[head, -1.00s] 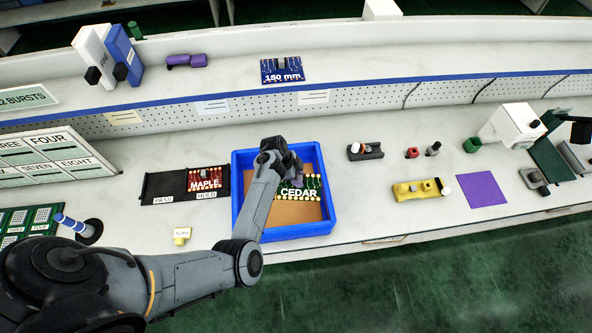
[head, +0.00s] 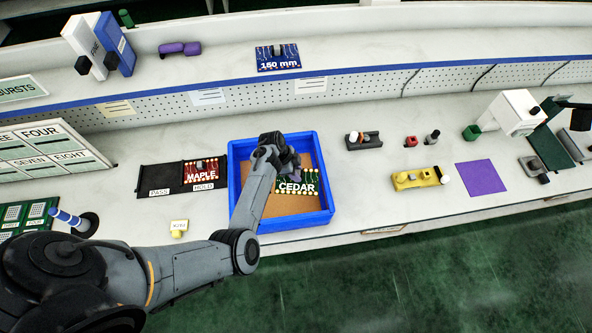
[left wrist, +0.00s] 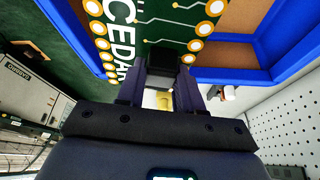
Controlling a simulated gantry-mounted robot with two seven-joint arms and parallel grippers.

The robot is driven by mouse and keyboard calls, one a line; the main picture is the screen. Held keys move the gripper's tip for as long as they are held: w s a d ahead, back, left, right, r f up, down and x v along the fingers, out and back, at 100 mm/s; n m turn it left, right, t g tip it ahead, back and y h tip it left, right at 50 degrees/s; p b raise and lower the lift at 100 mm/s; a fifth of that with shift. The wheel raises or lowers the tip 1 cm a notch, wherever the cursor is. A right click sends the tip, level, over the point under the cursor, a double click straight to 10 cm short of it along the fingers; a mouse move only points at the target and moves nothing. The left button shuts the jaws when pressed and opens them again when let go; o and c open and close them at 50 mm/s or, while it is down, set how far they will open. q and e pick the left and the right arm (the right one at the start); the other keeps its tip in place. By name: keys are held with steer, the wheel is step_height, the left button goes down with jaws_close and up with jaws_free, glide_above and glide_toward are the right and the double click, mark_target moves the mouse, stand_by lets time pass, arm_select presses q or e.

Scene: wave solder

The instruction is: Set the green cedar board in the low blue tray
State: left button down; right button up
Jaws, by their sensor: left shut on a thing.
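The green cedar board (head: 297,186), with gold pads and white CEDAR lettering, is within the outline of the low blue tray (head: 235,178) in the head view. My left gripper (head: 288,164) is shut on it near its far edge. In the left wrist view the board (left wrist: 165,25) fills the upper middle, with a dark block between my fingers (left wrist: 165,78). The tray's blue wall (left wrist: 262,75) and brown floor show behind it. I cannot tell whether the board touches the tray floor.
A dark fixture (head: 160,178) with a red maple board (head: 202,173) stands left of the tray. A yellow block (head: 418,179) and a purple mat (head: 481,176) lie to the right. A blue 150 mm board (head: 278,58) is on the shelf behind.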

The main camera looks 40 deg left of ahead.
arm_select(q)
step_height(320, 180, down, 14)
steer(key=b, duration=1)
steer(key=shift+f+b, duration=0.6)
steer(key=shift+f, duration=0.25)
steer(key=shift+f+b, duration=0.45)
steer(key=shift+f, duration=0.15)
steer(key=c, duration=0.7)
jaws_free()
steer(key=shift+o, duration=0.2)
steer(key=shift+r, duration=0.1)
